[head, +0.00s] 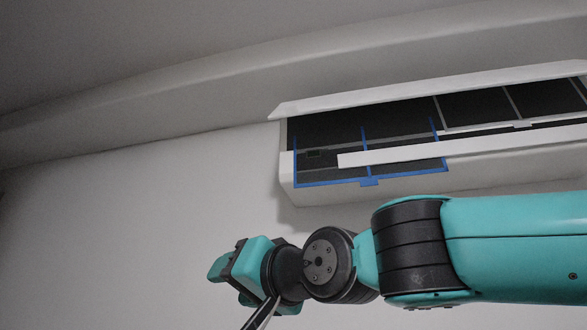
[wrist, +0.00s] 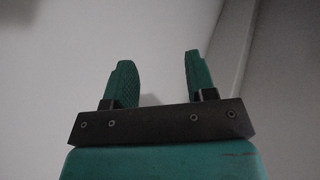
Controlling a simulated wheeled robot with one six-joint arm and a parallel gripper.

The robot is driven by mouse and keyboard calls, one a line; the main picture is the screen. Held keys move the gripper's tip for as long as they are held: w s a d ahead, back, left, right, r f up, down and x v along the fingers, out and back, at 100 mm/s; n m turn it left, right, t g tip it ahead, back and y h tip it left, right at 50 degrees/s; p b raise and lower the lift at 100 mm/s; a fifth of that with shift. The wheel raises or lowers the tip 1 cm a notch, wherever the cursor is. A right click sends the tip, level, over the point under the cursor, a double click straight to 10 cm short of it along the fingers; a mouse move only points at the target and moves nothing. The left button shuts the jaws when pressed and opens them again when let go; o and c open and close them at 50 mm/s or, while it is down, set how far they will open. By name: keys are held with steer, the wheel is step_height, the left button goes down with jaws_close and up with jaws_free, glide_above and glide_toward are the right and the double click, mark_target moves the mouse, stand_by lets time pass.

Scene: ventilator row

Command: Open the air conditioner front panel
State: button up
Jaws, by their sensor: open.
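The white air conditioner (head: 286,180) hangs high on the wall in the head view. Its front panel (head: 430,88) stands swung up along the top, with the dark inside showing beneath it. A blue-framed filter (head: 368,150) sits in the left part of the opening. A white strip (head: 400,152) crosses the front of the opening. My gripper (wrist: 157,58) is open and empty in the wrist view, its two teal fingers apart in front of bare wall. In the head view it is below and left of the unit, clear of the panel.
My arm stretches across the lower right, below the unit. Bare wall (head: 130,225) fills the left side, with free room there. A curved ceiling edge (head: 200,85) runs above the unit. A wall corner shows at the right in the wrist view.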

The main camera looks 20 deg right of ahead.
steer(key=s+d+r+m+t+h, duration=0.1)
steer(key=s+d+r+m+t, duration=0.2)
steer(key=r, duration=0.5)
steer(key=s+d+r+m+t+h, duration=0.1)
steer(key=r+m+t, duration=0.25)
steer(key=r, duration=0.55)
steer(key=m+t+h, duration=0.4)
steer(key=m+h, duration=0.2)
glide_toward(292, 109)
steer(key=p+x, duration=0.9)
steer(key=p, duration=0.2)
steer(key=shift+s+p, duration=0.1)
steer(key=shift+p, duration=0.25)
steer(key=shift+w+r+p, duration=0.45)
steer(key=shift+w, duration=0.1)
jaws_close()
